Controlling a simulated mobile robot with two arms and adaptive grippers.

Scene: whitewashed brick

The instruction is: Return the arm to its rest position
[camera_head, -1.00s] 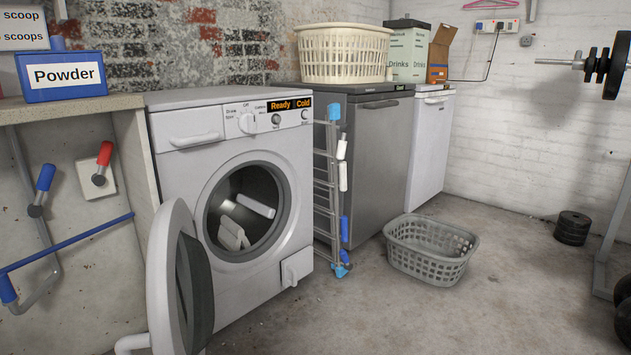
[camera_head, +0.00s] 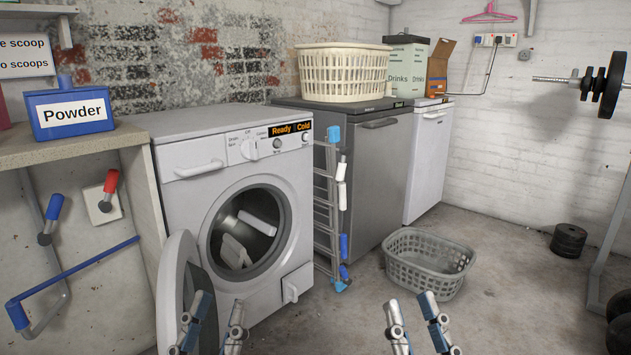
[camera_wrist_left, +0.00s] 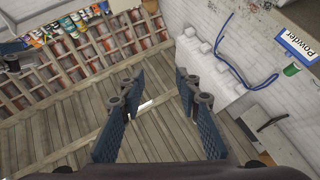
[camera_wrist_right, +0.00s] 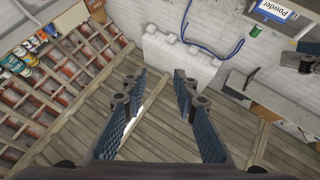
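My left gripper (camera_head: 214,322) shows at the bottom of the head view, in front of the washing machine's open door. Its two fingers stand apart with nothing between them, as the left wrist view (camera_wrist_left: 158,88) also shows. My right gripper (camera_head: 412,318) is at the bottom centre-right of the head view, in front of the grey basket. Its fingers are also apart and empty in the right wrist view (camera_wrist_right: 158,88). Both grippers point upward in the head view and touch nothing visible.
The washing machine (camera_head: 228,172) has its round door (camera_head: 175,285) swung open, with white items inside. A grey basket (camera_head: 420,275) sits on the floor at right. A folded ladder (camera_head: 325,205) leans by the grey appliance. A barbell rack stands far right. Floor between is clear.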

